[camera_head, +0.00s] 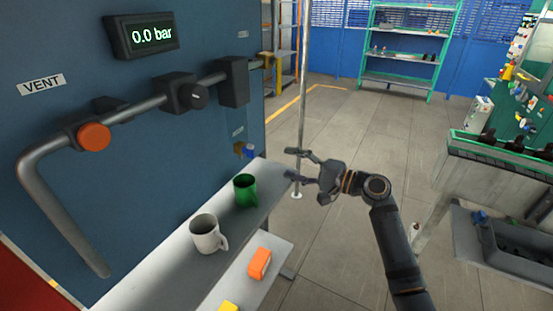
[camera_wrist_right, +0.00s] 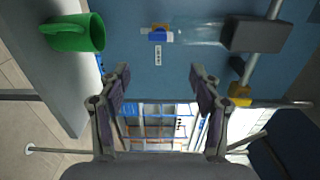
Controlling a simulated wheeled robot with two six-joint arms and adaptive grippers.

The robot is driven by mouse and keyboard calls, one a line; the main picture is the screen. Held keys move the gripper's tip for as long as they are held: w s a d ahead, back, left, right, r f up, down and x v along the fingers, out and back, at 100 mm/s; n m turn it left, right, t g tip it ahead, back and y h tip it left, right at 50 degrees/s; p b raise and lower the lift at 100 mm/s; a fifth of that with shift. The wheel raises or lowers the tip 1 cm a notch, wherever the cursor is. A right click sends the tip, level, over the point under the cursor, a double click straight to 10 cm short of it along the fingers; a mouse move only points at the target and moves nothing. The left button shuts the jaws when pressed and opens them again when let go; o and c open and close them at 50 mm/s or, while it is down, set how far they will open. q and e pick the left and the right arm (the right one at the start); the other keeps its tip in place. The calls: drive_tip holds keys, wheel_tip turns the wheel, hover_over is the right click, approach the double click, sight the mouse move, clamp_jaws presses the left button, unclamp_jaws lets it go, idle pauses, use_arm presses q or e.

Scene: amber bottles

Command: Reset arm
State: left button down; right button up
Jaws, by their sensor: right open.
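My right gripper (camera_head: 300,167) is open and empty in the head view, held out to the left near the end of a narrow shelf (camera_head: 172,268). Its two fingers also show spread apart in the right wrist view (camera_wrist_right: 160,88), with nothing between them. A green mug (camera_head: 245,190) stands on the shelf to the left of the gripper, apart from it; it also shows in the right wrist view (camera_wrist_right: 80,33). A white mug (camera_head: 207,234) stands nearer on the same shelf. My left gripper is in neither view.
A blue panel (camera_head: 70,180) on the left carries a pipe with an orange knob (camera_head: 94,137) and a display reading 0.0 bar (camera_head: 153,35). An orange block (camera_head: 259,262) lies on a lower shelf. A thin upright pole (camera_head: 303,100) stands by the gripper. The floor behind is clear.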

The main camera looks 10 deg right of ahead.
drive_tip(key=shift+s+d, duration=0.25)
drive_tip(key=shift+d, duration=0.1)
drive_tip(key=shift+f, duration=0.1)
drive_tip(key=d+f+m+h, duration=0.1)
drive_tip(key=d+f+h, duration=0.3)
drive_tip(key=f, duration=1)
drive_tip(key=d+f+m+h, duration=0.2)
drive_tip(key=d+f+h, duration=0.1)
drive_tip(key=f, duration=1.1)
drive_tip(key=s+d+f+n+g+h, duration=0.1)
drive_tip(key=s+d+f+g+h, duration=0.15)
drive_tip(key=s+f, duration=0.45)
drive_tip(key=s+d+f+n+g+h, duration=0.1)
drive_tip(key=s+d+f+h, duration=0.2)
drive_tip(key=f, duration=0.9)
drive_tip(key=s+d+f+n+g+h, duration=0.1)
drive_tip(key=s+f+n, duration=0.1)
drive_tip(key=s+f, duration=0.6)
drive_tip(key=s+d+f+n+g+h, duration=0.1)
drive_tip(key=s+d+f+g, duration=0.1)
drive_tip(key=s+f, duration=0.6)
drive_tip(key=s+f+n+g, duration=0.1)
drive_tip(key=s+f+n, duration=0.1)
drive_tip(key=s, duration=1.1)
drive_tip(key=s+f+n+g, duration=0.2)
drive_tip(key=s+f+n, duration=0.1)
drive_tip(key=s, duration=0.9)
drive_tip(key=shift+s+n+h, duration=0.35)
drive_tip(key=shift+n+h, duration=0.05)
drive_tip(key=shift+h, duration=0.05)
